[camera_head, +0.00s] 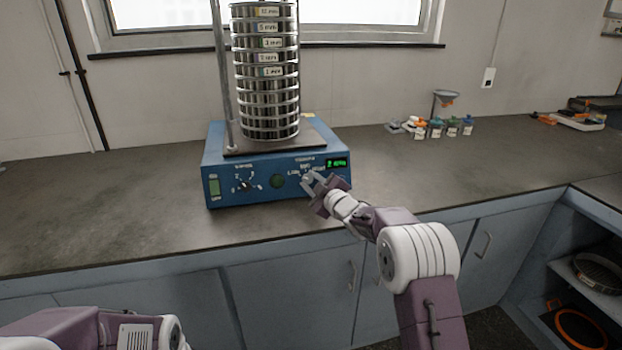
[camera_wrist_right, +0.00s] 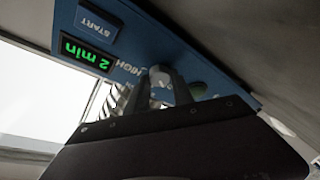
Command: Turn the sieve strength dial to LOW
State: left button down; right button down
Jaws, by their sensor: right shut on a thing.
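The blue sieve shaker (camera_head: 277,197) stands on the counter with a tall stack of metal sieves (camera_head: 267,75) on top. My right gripper (camera_head: 308,181) is at the strength dial, below the display. In the right wrist view its fingers (camera_wrist_right: 165,82) are shut on the light-coloured strength dial (camera_wrist_right: 160,74), beside the word HIGH. The dial's pointer is hidden, so its setting cannot be read. My left gripper is out of view.
Small bottles with coloured caps (camera_head: 436,130) and a funnel on a stand (camera_head: 446,97) are on the counter to the right. The counter left of the shaker is clear. Blue cabinets (camera_head: 285,290) run below the counter edge.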

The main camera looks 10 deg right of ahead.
jog(key=shift+n, duration=0.4)
jog(key=c, duration=1.1)
grip_release()
jog(key=p+v, duration=0.1)
jog(key=v, duration=0.8)
jog(key=shift+d, duration=0.1)
